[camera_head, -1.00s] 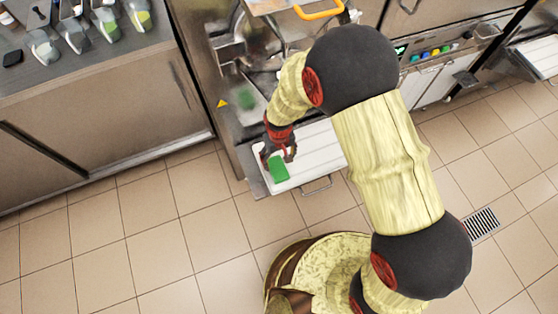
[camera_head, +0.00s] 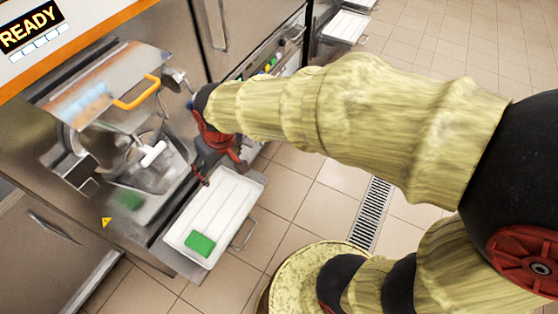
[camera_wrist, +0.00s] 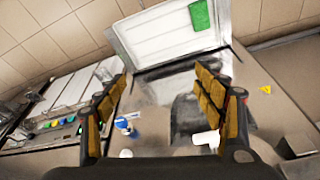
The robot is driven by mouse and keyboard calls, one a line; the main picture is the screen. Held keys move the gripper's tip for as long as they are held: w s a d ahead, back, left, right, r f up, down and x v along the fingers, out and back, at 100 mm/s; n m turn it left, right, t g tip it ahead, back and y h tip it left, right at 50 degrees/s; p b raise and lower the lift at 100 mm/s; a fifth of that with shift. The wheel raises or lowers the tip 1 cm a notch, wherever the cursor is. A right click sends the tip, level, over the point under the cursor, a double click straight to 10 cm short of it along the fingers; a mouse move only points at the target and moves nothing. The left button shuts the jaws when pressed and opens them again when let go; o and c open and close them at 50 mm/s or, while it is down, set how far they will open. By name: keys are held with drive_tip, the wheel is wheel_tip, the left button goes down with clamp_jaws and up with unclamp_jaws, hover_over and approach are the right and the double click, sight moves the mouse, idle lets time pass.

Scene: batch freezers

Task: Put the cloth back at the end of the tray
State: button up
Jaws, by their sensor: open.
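The green cloth (camera_head: 200,243) lies flat on the near left end of the white tray (camera_head: 222,205). In the wrist view the cloth (camera_wrist: 200,15) is at the top, at the right end of the tray (camera_wrist: 160,40). My gripper (camera_head: 222,178) is at the opposite end of the tray, close to the machine front, apart from the cloth. In the wrist view its two fingers (camera_wrist: 165,85) are spread with nothing between them.
The batch freezer has an open chute (camera_head: 150,170) with a white-handled part (camera_head: 153,153) and an orange handle (camera_head: 137,92) above. A floor drain (camera_head: 370,213) lies in the open tiled floor.

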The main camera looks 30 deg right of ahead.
drive_tip(key=s+d+r+m+t, duration=0.2)
drive_tip(key=s+d+r, duration=0.8)
drive_tip(key=s, duration=0.3)
drive_tip(key=shift+s+r+m+t+h, duration=0.15)
drive_tip(key=shift+r+m+t+h, duration=0.15)
drive_tip(key=shift+m+h, duration=0.1)
drive_tip(key=shift+d, duration=0.1)
